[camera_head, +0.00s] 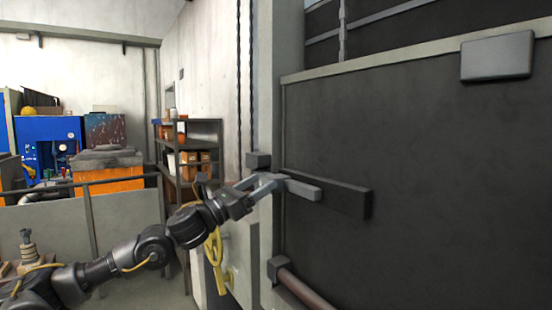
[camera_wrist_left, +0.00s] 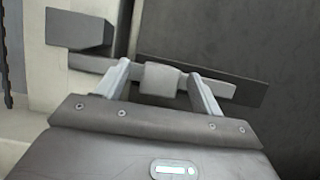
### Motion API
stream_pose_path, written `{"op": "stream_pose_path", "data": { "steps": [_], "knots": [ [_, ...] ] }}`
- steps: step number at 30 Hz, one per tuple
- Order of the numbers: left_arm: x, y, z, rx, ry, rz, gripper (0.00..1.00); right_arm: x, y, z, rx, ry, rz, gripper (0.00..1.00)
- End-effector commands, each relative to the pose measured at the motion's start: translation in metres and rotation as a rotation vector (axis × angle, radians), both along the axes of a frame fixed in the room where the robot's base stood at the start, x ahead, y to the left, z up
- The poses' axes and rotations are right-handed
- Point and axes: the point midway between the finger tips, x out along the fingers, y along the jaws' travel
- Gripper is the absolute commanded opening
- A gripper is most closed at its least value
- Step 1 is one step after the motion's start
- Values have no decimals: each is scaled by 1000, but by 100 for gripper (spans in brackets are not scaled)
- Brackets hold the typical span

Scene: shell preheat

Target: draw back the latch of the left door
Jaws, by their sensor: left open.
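The left door (camera_head: 440,150) is a large dark panel filling the right of the head view. Its latch (camera_head: 305,190) is a light grey bar on a dark backing plate (camera_head: 350,198), near the door's left edge. A dark block (camera_head: 258,160) sits on the frame just left of it. My left gripper (camera_head: 279,180) is at the latch. In the left wrist view, its open fingers (camera_wrist_left: 160,70) stand on either side of the latch's grey knob (camera_wrist_left: 162,80), with visible gaps. The latch bar passes behind the fingers. My right gripper is out of view.
A brownish bar (camera_head: 305,290) runs along the lower door. A yellow hose or cable (camera_head: 213,250) hangs behind my left arm. Shelves (camera_head: 195,150), a railing (camera_head: 90,205) and orange and blue equipment (camera_head: 45,140) stand at the left back.

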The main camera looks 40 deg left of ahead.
Motion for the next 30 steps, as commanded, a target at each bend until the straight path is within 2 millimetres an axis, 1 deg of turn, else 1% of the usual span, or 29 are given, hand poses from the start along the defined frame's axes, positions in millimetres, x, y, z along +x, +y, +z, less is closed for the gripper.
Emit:
{"op": "stream_pose_path", "data": {
  "steps": [1, 2, 5, 12, 18, 27, 28, 30],
  "knots": [
    [3, -2, 12, -2, -1, -3, 67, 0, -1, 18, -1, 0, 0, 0],
    [5, -4, 13, -1, -1, -4, 67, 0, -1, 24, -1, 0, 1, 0],
    [15, -5, 14, -7, -5, -1, 67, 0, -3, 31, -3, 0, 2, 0],
    [39, -13, 22, -4, -3, -2, 67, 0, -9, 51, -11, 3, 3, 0],
    [51, -17, 24, 0, -1, -3, 67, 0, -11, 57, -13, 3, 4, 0],
    [53, -18, 22, 1, 1, -3, 67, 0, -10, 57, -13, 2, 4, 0],
    [53, -18, 22, 1, 1, -3, 66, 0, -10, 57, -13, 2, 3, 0],
    [53, -18, 22, 1, 1, -3, 57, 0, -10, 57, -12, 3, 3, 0]
  ]
}}
